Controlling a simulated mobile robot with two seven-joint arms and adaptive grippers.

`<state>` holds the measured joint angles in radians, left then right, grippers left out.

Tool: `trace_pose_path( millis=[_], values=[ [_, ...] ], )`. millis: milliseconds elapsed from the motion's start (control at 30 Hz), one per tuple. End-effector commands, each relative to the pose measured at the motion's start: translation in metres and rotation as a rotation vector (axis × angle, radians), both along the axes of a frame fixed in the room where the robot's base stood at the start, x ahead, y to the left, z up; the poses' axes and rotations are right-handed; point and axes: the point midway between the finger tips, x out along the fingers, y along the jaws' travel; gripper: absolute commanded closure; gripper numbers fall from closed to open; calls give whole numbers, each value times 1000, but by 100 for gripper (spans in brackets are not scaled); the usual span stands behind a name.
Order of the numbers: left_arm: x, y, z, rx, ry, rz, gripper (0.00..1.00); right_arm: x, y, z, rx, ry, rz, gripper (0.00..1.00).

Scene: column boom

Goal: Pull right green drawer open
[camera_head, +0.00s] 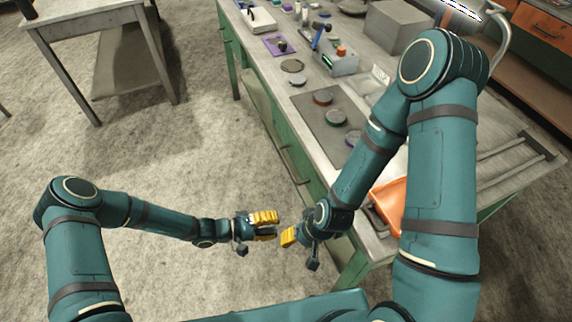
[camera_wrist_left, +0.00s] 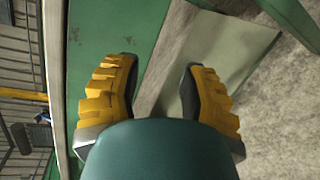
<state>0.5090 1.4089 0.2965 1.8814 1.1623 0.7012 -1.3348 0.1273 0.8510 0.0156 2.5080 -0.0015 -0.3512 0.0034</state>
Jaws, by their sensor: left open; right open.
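The green drawer front (camera_head: 289,152) is on the side of the long workbench, with a thin bar handle (camera_head: 295,166) along it. The drawer looks flush with the bench side. My left gripper (camera_head: 276,225) is open and empty, in front of the bench and apart from the handle. In the left wrist view, its two yellow fingers (camera_wrist_left: 160,90) are spread, with a green panel (camera_wrist_left: 112,30) and a pale grey strip beyond them. My right gripper (camera_head: 285,238) is close to the left one, beside the bench edge. Its fingers are partly hidden, and I see nothing held.
The bench top (camera_head: 310,92) holds a dark mat (camera_head: 328,122) with round pieces, an orange tray (camera_head: 389,207), a grey box (camera_head: 395,25) and small tools. A separate table (camera_head: 85,18) stands at upper left. The concrete floor (camera_head: 185,140) between is clear.

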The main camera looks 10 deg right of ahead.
Motion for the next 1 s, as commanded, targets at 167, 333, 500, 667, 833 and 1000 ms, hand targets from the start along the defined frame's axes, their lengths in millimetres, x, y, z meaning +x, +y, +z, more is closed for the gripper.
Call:
trace_pose_path(
  millis=[167,333,500,667,833,1000],
  values=[
    [78,11,3,-241,-172,349,59,1,0,-5,0,-3,-1,53],
    [114,31,4,-304,-274,539,59,2,0,-7,0,-4,-1,53],
    [124,26,6,-312,-292,567,59,2,0,-8,-1,-5,-1,53],
    [137,5,10,-311,-292,562,59,3,0,-13,-1,-7,-2,53],
    [155,-23,16,-311,-292,560,59,4,0,-20,-1,-10,-3,53],
    [173,-49,21,-310,-292,561,59,5,-1,-27,-3,-13,-3,53]
  ],
)
